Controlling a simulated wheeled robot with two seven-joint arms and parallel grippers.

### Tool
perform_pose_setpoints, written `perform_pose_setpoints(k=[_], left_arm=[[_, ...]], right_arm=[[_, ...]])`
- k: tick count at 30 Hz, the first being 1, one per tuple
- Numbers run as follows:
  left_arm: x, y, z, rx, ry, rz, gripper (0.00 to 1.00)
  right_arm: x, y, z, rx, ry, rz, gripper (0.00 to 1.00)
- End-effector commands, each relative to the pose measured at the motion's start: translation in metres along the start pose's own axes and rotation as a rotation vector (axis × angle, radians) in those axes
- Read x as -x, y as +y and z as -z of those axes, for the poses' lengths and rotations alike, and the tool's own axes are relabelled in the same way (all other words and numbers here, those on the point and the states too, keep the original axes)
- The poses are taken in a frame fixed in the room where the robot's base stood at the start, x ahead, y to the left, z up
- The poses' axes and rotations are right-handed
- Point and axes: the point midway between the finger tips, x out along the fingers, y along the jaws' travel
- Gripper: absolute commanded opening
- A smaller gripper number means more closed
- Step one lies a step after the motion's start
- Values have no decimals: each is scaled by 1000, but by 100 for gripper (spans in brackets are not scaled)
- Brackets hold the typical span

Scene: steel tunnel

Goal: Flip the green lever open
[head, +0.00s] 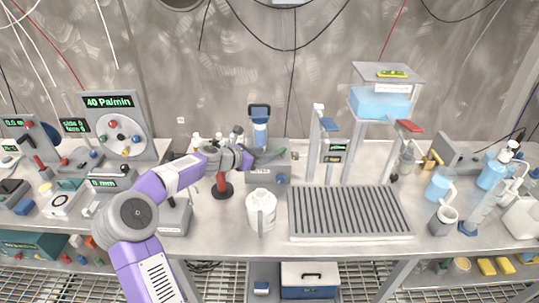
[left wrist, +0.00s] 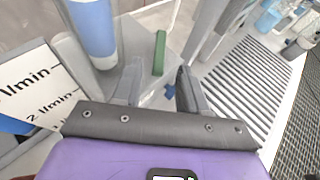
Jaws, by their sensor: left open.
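The green lever (left wrist: 160,52) shows in the left wrist view as a narrow green bar, just beyond and between my fingers. In the head view the green lever (head: 280,151) is partly hidden by my left gripper (head: 256,160), at a grey labelled box (head: 264,176) on the table. In the left wrist view my left gripper (left wrist: 158,88) has its two dark fingers spread with nothing held between them. The lever lies ahead of the fingertips; I cannot tell whether either finger touches it. My right gripper is not in view.
A blue-filled cylinder (left wrist: 92,32) stands close left of the lever, with a flow scale card (left wrist: 35,85) beside it. A white jug (head: 261,212) and a slatted drain tray (head: 348,212) are in front and right.

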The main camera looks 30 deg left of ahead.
Motion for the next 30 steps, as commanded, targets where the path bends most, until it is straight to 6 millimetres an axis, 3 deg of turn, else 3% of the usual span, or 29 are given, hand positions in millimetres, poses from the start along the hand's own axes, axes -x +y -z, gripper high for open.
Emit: perform_pose_setpoints(k=[6,17,19,26,30], left_arm=[[-28,-1,0,0,-1,2,43],[-35,0,0,0,1,0,43],[-35,0,0,0,1,-1,36],[-35,0,0,0,1,-1,1],[-35,0,0,0,1,-1,0]], right_arm=[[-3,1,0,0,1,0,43],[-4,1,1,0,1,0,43],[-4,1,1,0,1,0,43],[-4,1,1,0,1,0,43],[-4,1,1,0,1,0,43]])
